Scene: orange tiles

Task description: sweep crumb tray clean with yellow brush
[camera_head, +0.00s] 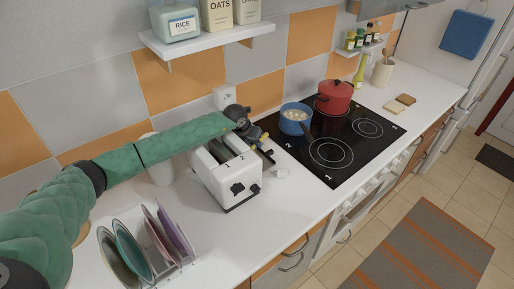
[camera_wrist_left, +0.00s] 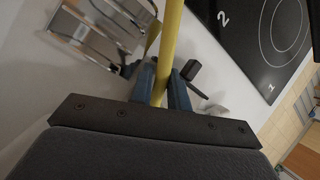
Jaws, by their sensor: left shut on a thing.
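My left gripper (camera_head: 262,138) is behind the right side of the white two-slot toaster (camera_head: 226,180), above the counter. It is shut on the yellow brush, whose handle (camera_wrist_left: 170,38) runs up between the fingers (camera_wrist_left: 163,88) in the left wrist view; only a little yellow shows in the head view. The brush's bristles cannot be made out. A dark, flat piece (camera_head: 267,157) sticks out at the toaster's right side, perhaps the crumb tray; crumbs cannot be told. The toaster's metal slots (camera_wrist_left: 95,28) show in the left wrist view. My right gripper is out of view.
A small white item (camera_head: 282,172) lies right of the toaster. The black cooktop (camera_head: 331,153) beyond holds a blue pot (camera_head: 295,121) and a red pot (camera_head: 334,98). A plate rack (camera_head: 150,245) stands front left. Counter before the toaster is clear.

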